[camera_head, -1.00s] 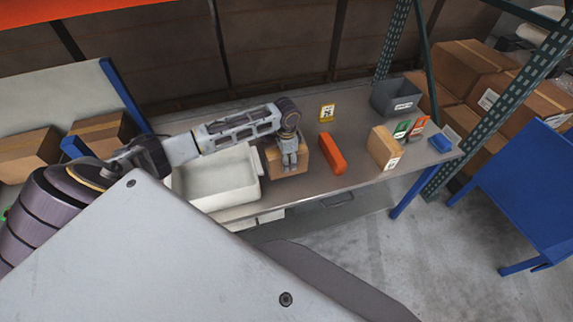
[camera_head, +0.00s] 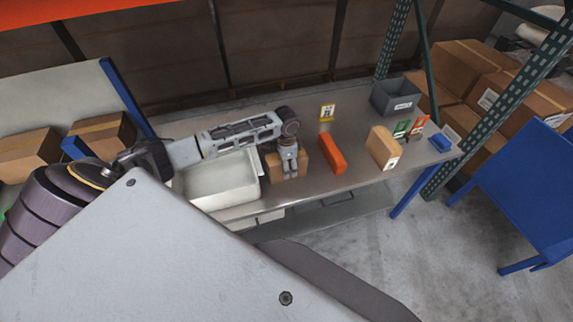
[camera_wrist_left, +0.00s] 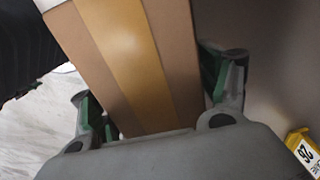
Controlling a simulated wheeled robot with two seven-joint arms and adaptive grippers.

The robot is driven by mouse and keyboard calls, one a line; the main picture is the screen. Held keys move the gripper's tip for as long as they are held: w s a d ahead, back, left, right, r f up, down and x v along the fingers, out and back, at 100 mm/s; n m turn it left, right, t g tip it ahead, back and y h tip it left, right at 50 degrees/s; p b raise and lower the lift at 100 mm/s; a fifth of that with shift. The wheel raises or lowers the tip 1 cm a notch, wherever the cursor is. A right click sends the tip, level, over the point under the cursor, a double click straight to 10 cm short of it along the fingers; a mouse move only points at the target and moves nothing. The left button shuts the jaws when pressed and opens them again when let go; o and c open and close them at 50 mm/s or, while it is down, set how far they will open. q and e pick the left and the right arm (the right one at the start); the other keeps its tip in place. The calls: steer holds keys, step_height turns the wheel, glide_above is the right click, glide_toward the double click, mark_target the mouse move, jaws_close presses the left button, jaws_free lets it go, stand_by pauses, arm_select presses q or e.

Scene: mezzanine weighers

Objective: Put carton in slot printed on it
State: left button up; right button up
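A brown carton (camera_head: 302,163) with a tape band is at the front of the grey table, right of the white tray. My left gripper (camera_head: 289,172) reaches down over it, one finger in front of it; the far finger is hidden in the head view. In the left wrist view, the carton (camera_wrist_left: 135,60) fills the space between the green finger pads of my left gripper (camera_wrist_left: 155,95), which look shut on it. I cannot tell whether its underside touches the table. No printed slot mark on it is readable. My right gripper is not in view.
The white tray (camera_head: 222,188) stands left of the carton. An orange block (camera_head: 332,154) lies right of it. A second carton (camera_head: 381,148), green and red cards (camera_head: 402,129), a grey bin (camera_head: 397,98) and a blue item (camera_head: 440,144) are further right.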

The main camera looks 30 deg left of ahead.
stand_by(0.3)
arm_select(q)
steer(key=shift+r+b, duration=0.5)
steer(key=shift+r, duration=5.6)
steer(key=shift+o, duration=0.2)
steer(key=shift+f, duration=0.1)
